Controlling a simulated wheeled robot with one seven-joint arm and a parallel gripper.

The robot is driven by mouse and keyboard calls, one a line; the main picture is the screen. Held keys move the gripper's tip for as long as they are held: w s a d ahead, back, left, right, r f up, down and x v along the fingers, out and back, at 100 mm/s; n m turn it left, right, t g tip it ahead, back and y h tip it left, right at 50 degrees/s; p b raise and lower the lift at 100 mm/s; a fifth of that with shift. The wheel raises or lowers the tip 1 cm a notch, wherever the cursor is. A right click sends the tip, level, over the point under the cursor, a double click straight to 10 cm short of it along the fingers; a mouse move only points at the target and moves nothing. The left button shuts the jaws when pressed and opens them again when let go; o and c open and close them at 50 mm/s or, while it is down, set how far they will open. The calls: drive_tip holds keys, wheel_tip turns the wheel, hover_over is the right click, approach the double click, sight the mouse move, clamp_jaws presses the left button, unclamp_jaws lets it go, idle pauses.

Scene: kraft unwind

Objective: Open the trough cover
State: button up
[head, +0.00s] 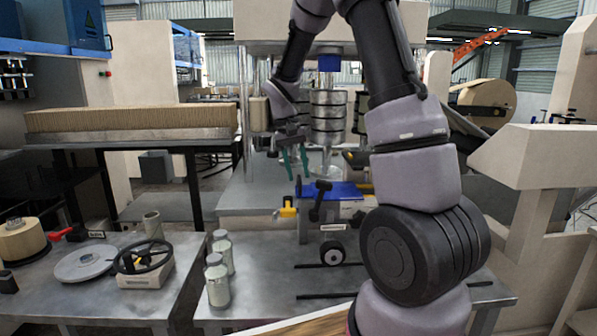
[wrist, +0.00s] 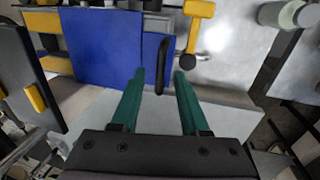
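The trough cover looks to be the flat blue panel (head: 346,189) on the machine at centre; it lies flat and appears closed. It fills the upper left of the wrist view (wrist: 100,48). A black bar handle (head: 320,198) stands at its left end. In the wrist view the handle (wrist: 163,62) shows between and just beyond the green fingertips. My gripper (head: 296,170) is open and empty, fingers pointing down, above and behind the handle in the head view. The fingertips (wrist: 159,74) show apart; contact with the handle is not visible.
A black knob (head: 332,253) is on the front. Two metal bottles (head: 217,282) and a handwheel (head: 143,257) stand left. A column of stacked cylinders (head: 328,115) rises behind.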

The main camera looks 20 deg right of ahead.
drive_tip(key=shift+r, duration=0.1)
wheel_tip(320, 180, up, 10)
drive_tip(key=a, duration=0.2)
drive_tip(key=shift+w+r, duration=0.2)
drive_tip(key=shift+w, duration=0.1)
idle(0.4)
drive_tip(key=s+r+t+y, duration=0.2)
drive_tip(key=s+r+t, duration=0.2)
drive_tip(key=s, duration=0.8)
drive_tip(key=s+r+m+t+y, duration=0.1)
drive_tip(key=s+r+t+y, duration=0.1)
drive_tip(key=s, duration=0.9)
wheel_tip(320, 180, up, 2)
drive_tip(key=shift+s+a+r+t, duration=0.1)
drive_tip(key=shift+s+a+t, duration=0.25)
drive_tip(key=shift+t, duration=0.55)
